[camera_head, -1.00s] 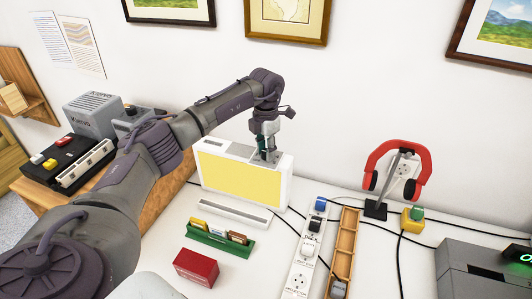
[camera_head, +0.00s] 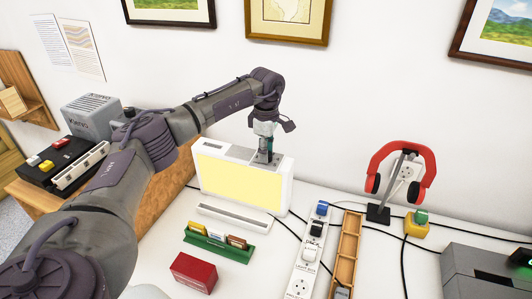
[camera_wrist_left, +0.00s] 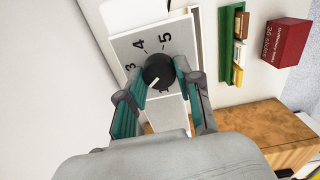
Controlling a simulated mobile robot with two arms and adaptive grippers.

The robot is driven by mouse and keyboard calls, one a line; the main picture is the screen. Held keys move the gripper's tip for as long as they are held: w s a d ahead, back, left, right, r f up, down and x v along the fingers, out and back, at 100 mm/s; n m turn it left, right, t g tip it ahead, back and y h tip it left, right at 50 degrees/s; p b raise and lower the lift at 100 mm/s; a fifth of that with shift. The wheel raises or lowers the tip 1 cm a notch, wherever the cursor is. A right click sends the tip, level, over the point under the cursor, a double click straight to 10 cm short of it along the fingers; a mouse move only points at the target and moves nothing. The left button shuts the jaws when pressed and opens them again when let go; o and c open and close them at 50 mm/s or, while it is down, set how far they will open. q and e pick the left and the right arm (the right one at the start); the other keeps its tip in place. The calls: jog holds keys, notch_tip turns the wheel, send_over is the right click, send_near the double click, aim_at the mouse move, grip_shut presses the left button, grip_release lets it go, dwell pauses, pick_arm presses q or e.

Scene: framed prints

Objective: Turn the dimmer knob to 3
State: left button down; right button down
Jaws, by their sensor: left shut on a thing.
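The dimmer knob (camera_wrist_left: 158,71) is black and round with a white mark, on a grey plate (camera_wrist_left: 115,46) printed with 3, 4 and 5. The white mark lies on the knob's lower part in the wrist view; I cannot tell which number it matches. The plate is on top of a white light box (camera_head: 283,192) with a lit, pale yellow front panel (camera_head: 238,188). My left gripper (camera_head: 266,157) reaches down onto the box top and is shut on the knob, one finger on each side. In the head view the gripper hides the knob. My right gripper is out of view.
In front of the box are a green holder with cards (camera_head: 218,247) and a red box (camera_head: 193,272). To the right are a power strip (camera_head: 310,250), a wooden tray (camera_head: 347,248) and red headphones on a stand (camera_head: 402,170). Black cables cross the white table.

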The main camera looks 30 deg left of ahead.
pick_arm(q)
jog(key=m, duration=0.5)
jog(key=shift+w+m+b, duration=0.1)
jog(key=shift+m+b, duration=0.2)
jog(key=shift+m, duration=2.2)
jog(key=c, duration=0.8)
grip_release()
jog(key=shift+o, duration=0.2)
notch_tip(320, 180, up, 12)
